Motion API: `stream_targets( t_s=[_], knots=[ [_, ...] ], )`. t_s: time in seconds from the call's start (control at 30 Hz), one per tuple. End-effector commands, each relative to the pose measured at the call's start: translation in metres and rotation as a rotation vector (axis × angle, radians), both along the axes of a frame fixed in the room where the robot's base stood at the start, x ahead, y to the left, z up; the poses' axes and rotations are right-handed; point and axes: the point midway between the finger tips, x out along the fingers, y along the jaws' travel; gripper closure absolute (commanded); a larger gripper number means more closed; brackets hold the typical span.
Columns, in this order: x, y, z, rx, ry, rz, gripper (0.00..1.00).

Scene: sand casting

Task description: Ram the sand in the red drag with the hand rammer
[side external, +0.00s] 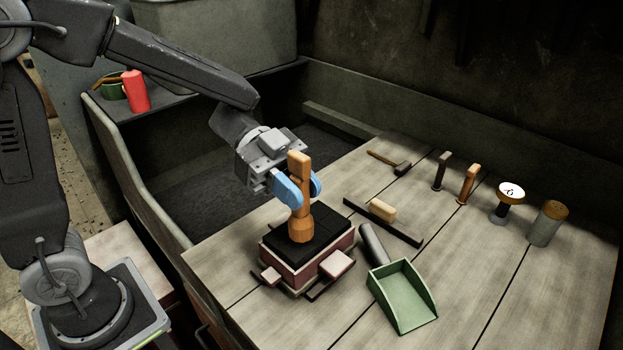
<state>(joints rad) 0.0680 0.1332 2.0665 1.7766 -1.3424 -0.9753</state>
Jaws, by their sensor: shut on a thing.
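The red drag (285,272) is a low, dull red box near the left front of the wooden bench, with dark sand (331,231) level across its top. My gripper (297,190), with blue fingers, is over the drag and shut on the orange-brown hand rammer (301,212). The rammer is close to upright. Its wider lower end is at the sand surface; I cannot tell whether it presses in. The rammer and fingers hide part of the sand.
A green scoop (403,297) lies just right of the drag. A dark bar with a wooden grip (382,211) and a mallet (389,162) lie behind it. Several upright tools, including a grey cylinder (547,224), stand at the right. The bench's front right is clear.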

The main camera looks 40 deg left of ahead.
Motion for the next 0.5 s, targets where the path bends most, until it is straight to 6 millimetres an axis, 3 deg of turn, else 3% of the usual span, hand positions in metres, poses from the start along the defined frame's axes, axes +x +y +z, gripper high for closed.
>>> stream_targets(
  t_s=[0.5],
  knots=[
    [-0.0065,-0.0001,-0.0006,-0.002,-0.001,0.0,1.0]
  ],
)
